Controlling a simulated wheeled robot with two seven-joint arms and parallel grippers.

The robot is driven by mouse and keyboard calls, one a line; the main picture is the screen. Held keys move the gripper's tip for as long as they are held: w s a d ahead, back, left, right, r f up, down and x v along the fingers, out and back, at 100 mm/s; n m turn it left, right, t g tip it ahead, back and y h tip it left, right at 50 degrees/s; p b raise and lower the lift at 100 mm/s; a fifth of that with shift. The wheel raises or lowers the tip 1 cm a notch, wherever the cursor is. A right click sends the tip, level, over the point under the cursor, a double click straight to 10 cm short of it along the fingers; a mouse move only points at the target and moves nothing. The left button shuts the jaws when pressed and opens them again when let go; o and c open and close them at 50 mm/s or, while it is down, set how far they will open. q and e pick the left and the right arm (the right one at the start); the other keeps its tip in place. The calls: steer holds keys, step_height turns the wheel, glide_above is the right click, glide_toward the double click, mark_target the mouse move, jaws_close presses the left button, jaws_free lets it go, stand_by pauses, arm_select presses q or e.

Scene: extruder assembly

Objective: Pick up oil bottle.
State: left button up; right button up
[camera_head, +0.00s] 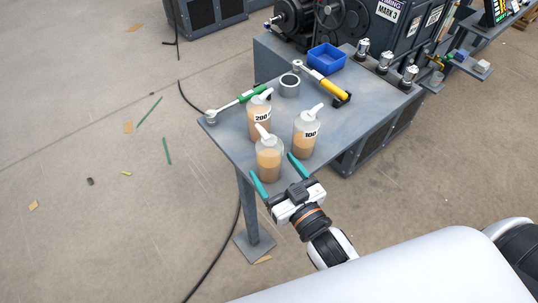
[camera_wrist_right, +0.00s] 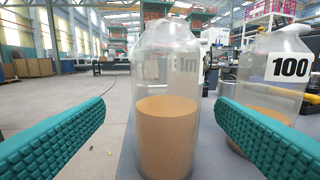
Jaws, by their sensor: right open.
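Three clear bottles with amber oil and white nozzles stand upright on the grey table (camera_head: 222,128). The front bottle (camera_head: 269,160) shows no label in the head view. Behind it is a bottle labelled 200 (camera_head: 259,124), and to its right one labelled 100 (camera_head: 306,138). My right gripper (camera_head: 276,170) is open, its teal fingers at either side of the front bottle's near face. In the right wrist view, the front bottle (camera_wrist_right: 168,125) stands between the open fingers, apart from both, with the 100 bottle (camera_wrist_right: 275,80) at right. My left gripper is not in view.
Behind the bottles lie a green-handled tool (camera_head: 246,97), a grey ring (camera_head: 289,85), a yellow-handled tool (camera_head: 325,86) and a blue bin (camera_head: 326,58). Several metal fittings stand along the table's right side. The table's front edge is close to the front bottle.

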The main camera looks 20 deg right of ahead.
mark_target(265, 131)
steer(key=shift+w+a+f+p, duration=0.1)
steer(key=shift+w+a+p, duration=0.05)
steer(key=shift+w, duration=1.35)
steer(key=shift+w+a+f+p, duration=0.1)
steer(key=shift+w+a+p, duration=0.05)
steer(key=shift+w, duration=1.3)
steer(key=shift+c, duration=0.3)
steer(key=c, duration=1.2)
step_height(265, 131, up, 10)
steer(key=shift+r+p, duration=0.1)
steer(key=shift+p, duration=0.8)
steer(key=shift+s+d, duration=0.1)
